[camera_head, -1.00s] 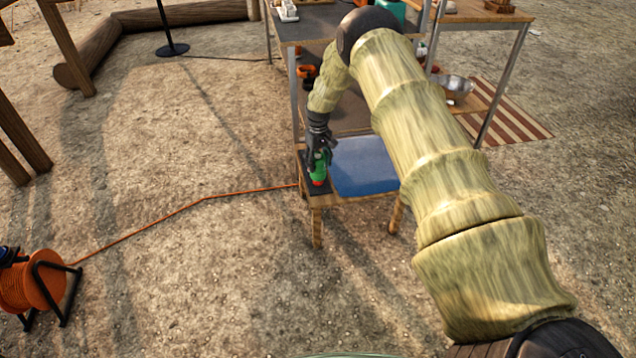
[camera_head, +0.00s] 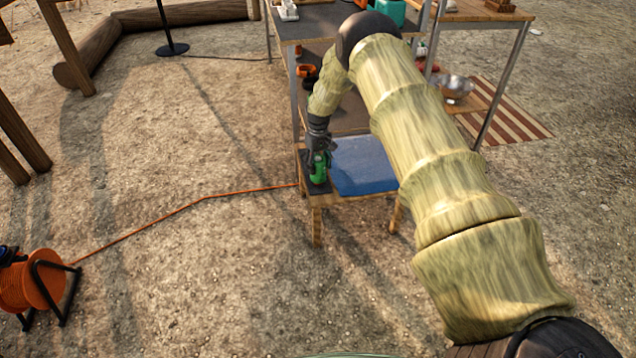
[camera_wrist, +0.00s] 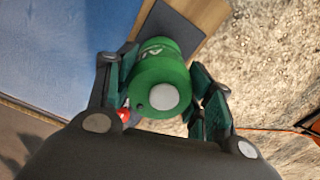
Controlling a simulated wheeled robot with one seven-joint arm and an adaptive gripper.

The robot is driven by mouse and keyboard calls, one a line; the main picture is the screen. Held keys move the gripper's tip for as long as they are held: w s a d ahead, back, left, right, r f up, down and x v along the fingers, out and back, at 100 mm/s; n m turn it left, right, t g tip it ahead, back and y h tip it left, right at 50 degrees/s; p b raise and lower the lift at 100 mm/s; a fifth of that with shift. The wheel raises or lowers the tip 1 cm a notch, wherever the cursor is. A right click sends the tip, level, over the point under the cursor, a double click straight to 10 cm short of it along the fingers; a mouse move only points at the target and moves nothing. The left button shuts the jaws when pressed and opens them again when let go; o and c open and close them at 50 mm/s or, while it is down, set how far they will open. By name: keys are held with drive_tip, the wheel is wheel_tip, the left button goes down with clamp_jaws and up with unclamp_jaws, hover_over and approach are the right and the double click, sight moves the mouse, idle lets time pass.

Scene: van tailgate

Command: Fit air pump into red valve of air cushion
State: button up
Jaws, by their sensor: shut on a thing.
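The green air pump (camera_head: 318,172) is upright in my gripper (camera_head: 319,160), low over the dark pad at the left end of a small wooden bench. In the wrist view, the fingers are shut on both sides of the green pump (camera_wrist: 160,72). The blue air cushion (camera_head: 363,166) lies on the bench just right of the pump; it also shows in the wrist view (camera_wrist: 60,45). A small red piece (camera_wrist: 124,114) shows beside the pump by the left finger, probably the red valve. The pump's lower end is hidden, so I cannot tell whether it meets the valve.
The wooden bench (camera_head: 316,226) stands against a metal-legged shelf table (camera_head: 306,28). An orange cable (camera_head: 190,206) runs over the ground from a reel (camera_head: 30,285) to the bench. A metal bowl (camera_head: 457,87) sits at the right. The ground in front is clear.

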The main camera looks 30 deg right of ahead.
drive_tip(key=shift+f+b, duration=0.3)
drive_tip(key=shift+f, duration=0.45)
drive_tip(key=o, duration=1.3)
wheel_tip(320, 180, up, 12)
drive_tip(key=shift+f, duration=0.1)
